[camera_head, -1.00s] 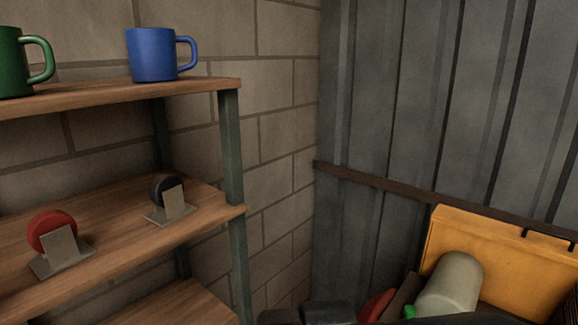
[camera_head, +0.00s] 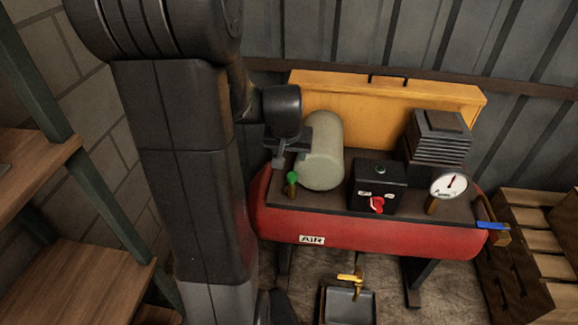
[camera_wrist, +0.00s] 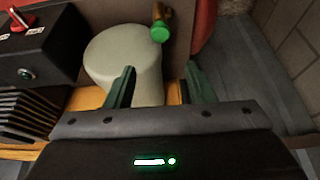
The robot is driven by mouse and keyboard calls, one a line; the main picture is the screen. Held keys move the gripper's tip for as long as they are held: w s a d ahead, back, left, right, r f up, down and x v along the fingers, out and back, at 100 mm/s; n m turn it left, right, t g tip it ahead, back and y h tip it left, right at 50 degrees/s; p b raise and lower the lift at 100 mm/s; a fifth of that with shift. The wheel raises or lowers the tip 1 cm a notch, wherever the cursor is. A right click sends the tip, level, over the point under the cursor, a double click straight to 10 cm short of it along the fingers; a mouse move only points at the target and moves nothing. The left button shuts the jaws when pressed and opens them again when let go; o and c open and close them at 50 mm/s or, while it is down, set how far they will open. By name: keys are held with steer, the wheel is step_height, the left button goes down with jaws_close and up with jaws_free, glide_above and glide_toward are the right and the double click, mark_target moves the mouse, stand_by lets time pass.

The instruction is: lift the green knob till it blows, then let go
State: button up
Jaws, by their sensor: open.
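The green knob (camera_head: 292,178) sits on top of a short brass valve (camera_head: 292,190) at the left end of a red air tank (camera_head: 370,233). In the wrist view the green knob (camera_wrist: 160,33) shows ahead of my fingertips, with its brass stem behind it. My gripper (camera_wrist: 160,72) is open and empty, its two dark green fingers apart. The knob lies beyond the fingertips, roughly in line with the gap between them. In the head view my gripper (camera_head: 278,158) is just above and behind the knob, partly hidden by my wrist.
A pale rounded cylinder (camera_head: 322,150) stands close right of the knob. A black switch box (camera_head: 378,185) with a red lever, a gauge (camera_head: 449,186) and a finned block (camera_head: 438,140) are farther right. A yellow panel (camera_head: 385,100) is behind. Wooden shelves (camera_head: 75,280) stand left.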

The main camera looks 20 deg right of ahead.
mark_target(292, 174)
steer(key=x, duration=1.2)
steer(key=shift+f+b, duration=0.35)
steer(key=shift+f, duration=0.1)
